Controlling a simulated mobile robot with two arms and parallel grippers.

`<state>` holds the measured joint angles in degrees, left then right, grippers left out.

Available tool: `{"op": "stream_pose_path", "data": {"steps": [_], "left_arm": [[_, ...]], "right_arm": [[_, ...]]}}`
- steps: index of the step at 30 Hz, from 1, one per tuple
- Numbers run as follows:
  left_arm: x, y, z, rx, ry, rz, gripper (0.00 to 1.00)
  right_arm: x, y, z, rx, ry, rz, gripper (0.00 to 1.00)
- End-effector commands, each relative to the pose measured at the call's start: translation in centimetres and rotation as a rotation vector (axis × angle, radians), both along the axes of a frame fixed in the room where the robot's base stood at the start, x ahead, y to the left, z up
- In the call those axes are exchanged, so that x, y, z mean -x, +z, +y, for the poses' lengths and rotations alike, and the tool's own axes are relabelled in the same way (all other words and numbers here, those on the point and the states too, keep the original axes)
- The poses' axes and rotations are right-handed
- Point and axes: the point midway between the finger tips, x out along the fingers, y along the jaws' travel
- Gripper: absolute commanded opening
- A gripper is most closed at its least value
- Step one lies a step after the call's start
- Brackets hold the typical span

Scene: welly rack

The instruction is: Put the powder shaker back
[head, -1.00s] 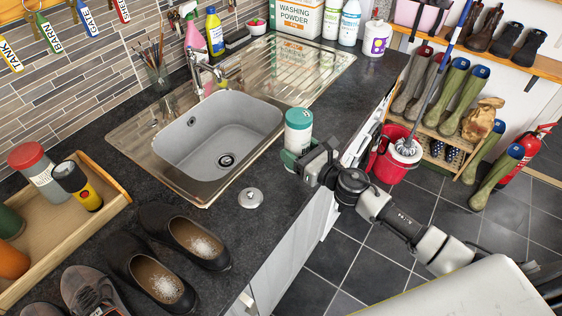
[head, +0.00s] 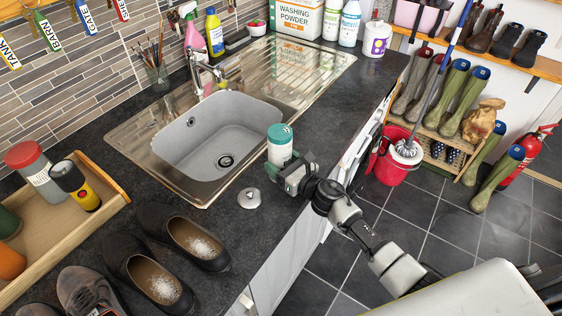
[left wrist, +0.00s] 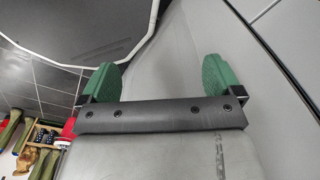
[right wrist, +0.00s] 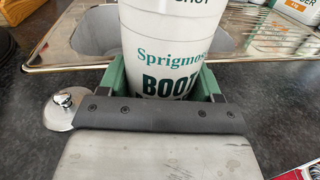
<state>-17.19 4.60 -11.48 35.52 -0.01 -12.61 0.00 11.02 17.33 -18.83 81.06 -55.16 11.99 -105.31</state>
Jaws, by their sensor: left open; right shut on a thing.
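The powder shaker is a white canister (head: 280,151) with a teal top. In the head view my right gripper (head: 277,166) is shut on its lower part, by the sink's front right corner. In the right wrist view the shaker (right wrist: 172,50) stands upright between the green fingers (right wrist: 163,82), with "Sprigmos" and "BOO" readable. I cannot tell whether its base touches the counter. A wooden tray (head: 112,203) at the left holds several containers. My left gripper (left wrist: 158,80) shows open and empty in its own wrist view.
A round metal lid (head: 250,198) lies on the counter left of the shaker. Dark shoes with white powder inside (head: 195,243) stand in front. The steel sink (head: 215,140) is behind. A red bucket (head: 388,165) stands on the floor at right.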

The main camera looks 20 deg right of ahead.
Motion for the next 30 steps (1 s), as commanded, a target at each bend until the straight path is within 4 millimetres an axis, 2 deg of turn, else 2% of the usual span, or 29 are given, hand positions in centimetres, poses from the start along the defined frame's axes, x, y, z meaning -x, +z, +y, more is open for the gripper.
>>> {"op": "stream_pose_path", "data": {"steps": [1,2,6,7,18,23,30], "left_arm": [[0.0,-0.4,0.0,0.0,0.0,0.0,0.94],[0.0,-0.3,0.0,0.0,0.0,0.0,0.94],[0.0,-0.2,0.0,0.0,0.0,0.0,0.94],[0.0,-0.2,0.0,0.0,0.0,0.0,0.94],[0.0,0.1,0.0,0.0,0.001,-0.001,0.94],[0.0,-0.5,0.0,0.0,0.001,-0.001,0.94],[0.0,-1.8,0.0,0.0,0.001,-0.001,0.94]], "right_arm": [[0.0,-0.3,0.0,0.0,0.0,-0.001,0.32],[0.0,-0.3,0.0,0.001,0.0,0.0,0.66],[0.0,-0.2,0.0,0.001,0.0,0.0,0.87],[0.0,-0.2,0.0,0.001,0.0,0.0,0.9],[0.3,0.1,-0.2,0.0,0.0,0.001,0.9],[2.8,-0.2,-1.4,0.004,0.001,0.001,0.9],[7.5,-0.3,-3.7,0.002,0.001,0.002,0.9]]}}
